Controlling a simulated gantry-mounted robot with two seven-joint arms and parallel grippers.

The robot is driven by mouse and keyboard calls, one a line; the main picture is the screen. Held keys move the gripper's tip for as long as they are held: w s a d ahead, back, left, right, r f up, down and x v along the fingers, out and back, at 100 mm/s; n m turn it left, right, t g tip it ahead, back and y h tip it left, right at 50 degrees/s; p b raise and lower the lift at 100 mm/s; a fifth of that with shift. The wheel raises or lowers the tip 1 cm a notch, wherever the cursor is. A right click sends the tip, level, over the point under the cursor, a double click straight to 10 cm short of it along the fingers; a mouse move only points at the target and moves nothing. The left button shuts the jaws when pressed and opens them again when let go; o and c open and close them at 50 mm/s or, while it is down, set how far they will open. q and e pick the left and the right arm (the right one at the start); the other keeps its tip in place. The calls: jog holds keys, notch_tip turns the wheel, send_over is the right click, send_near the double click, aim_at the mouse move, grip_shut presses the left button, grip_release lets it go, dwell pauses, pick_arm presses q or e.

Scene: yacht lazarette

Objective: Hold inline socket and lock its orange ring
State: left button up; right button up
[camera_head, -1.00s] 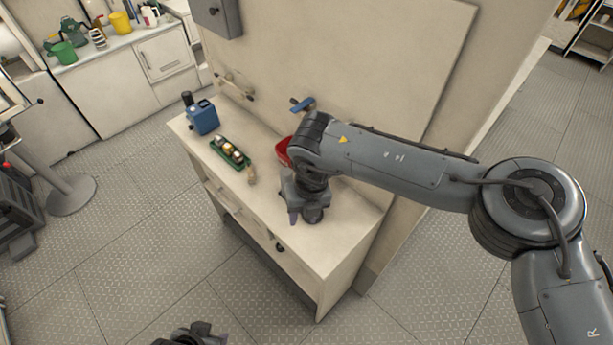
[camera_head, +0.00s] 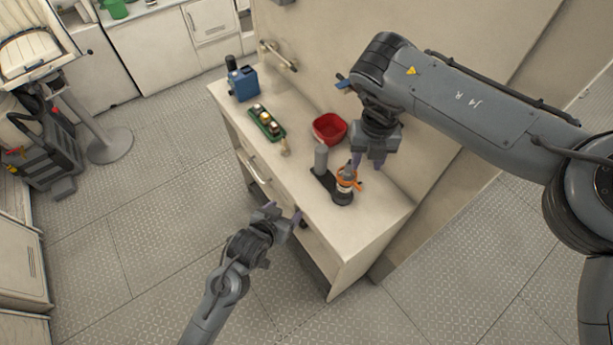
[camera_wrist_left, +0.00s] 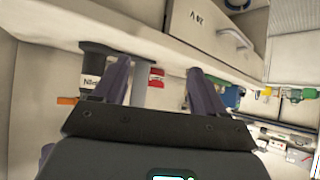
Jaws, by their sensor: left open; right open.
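The inline socket (camera_head: 344,192) stands upright near the front right of the bench, dark at the bottom, with an orange ring (camera_head: 347,178) around its upper part. My right gripper (camera_head: 367,162) is open beside and above the socket, on its wall side; whether it touches is unclear. My left gripper (camera_head: 294,220) is open and empty off the bench's front edge, left of the socket. In the left wrist view, its two purple fingers (camera_wrist_left: 158,72) point toward the bench; a dark labelled cylinder (camera_wrist_left: 92,72) and a small orange part (camera_wrist_left: 67,100) show beyond the left finger.
A grey post on a black base (camera_head: 321,160) stands just left of the socket. A red bin (camera_head: 329,129), a green tray with small parts (camera_head: 267,122) and a blue device (camera_head: 243,83) stand farther along the bench (camera_head: 375,217). The wall closes off the back.

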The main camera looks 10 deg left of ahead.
aim_at(318, 163)
pick_arm(q)
jog(key=w+d+r+t, duration=0.1)
jog(key=w, duration=0.2)
jog(key=w+d+r+t+h, duration=0.1)
jog(key=w+d, duration=0.1)
jog(key=w, duration=0.1)
jog(key=w+d+r, duration=0.1)
jog(key=w+r, duration=0.1)
jog(key=w, duration=0.1)
jog(key=shift+w+d+m+t, duration=0.15)
jog(key=shift+d+m+t, duration=0.05)
jog(key=shift+m+t, duration=0.2)
jog(key=x, duration=0.8)
jog(key=shift+w+d+r, duration=0.1)
jog(key=shift+w+d, duration=0.15)
jog(key=shift+w, duration=0.1)
jog(key=shift+x, duration=1)
jog(key=shift+c, duration=0.3)
jog(key=c, duration=1.2)
jog(key=shift+c, duration=0.2)
